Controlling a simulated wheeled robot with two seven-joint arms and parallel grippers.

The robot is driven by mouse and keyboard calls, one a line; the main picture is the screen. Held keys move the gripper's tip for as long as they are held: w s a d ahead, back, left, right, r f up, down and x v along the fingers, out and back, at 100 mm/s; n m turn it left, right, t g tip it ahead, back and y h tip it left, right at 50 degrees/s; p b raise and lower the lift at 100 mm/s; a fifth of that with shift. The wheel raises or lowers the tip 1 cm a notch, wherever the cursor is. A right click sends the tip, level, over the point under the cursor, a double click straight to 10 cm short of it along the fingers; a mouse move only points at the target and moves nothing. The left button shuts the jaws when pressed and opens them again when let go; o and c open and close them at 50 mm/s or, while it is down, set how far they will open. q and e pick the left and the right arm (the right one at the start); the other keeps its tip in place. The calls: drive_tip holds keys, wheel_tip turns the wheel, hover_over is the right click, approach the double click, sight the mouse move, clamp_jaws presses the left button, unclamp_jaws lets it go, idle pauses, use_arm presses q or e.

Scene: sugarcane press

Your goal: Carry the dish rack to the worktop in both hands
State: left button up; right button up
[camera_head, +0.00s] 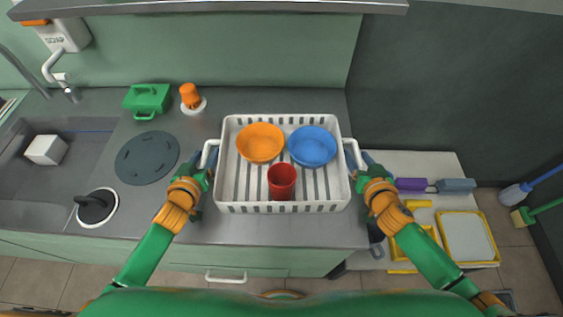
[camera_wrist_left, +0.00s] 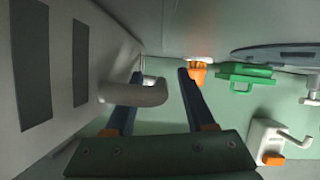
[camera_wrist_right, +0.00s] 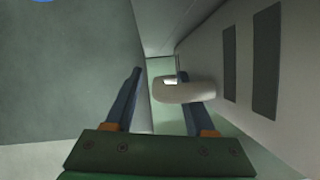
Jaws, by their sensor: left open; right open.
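The white dish rack (camera_head: 282,207) sits on the grey worktop (camera_head: 300,230) at its right end, in the middle of the head view. An orange bowl (camera_head: 260,142), a blue bowl (camera_head: 312,146) and a red cup (camera_head: 282,181) are in it. My left gripper (camera_head: 207,166) is open at the rack's left handle (camera_wrist_left: 135,93), which shows between its fingers in the left wrist view. My right gripper (camera_head: 358,164) is open at the right handle (camera_wrist_right: 186,92), which lies between or just over its fingers in the right wrist view. Contact with the handles cannot be told.
Left of the rack are a dark round disc (camera_head: 147,157), a green box (camera_head: 148,99), an orange-topped item (camera_head: 190,97) and a sink (camera_head: 50,165) holding a white block (camera_head: 46,150). Right of the worktop, a lower pale surface holds a purple item (camera_head: 411,184) and a yellow-framed tray (camera_head: 467,237).

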use_arm(q)
clamp_jaws()
use_arm(e)
clamp_jaws()
drive_tip(key=shift+s, duration=0.1)
idle(1.0)
use_arm(q)
drive_tip(key=shift+r, duration=0.15)
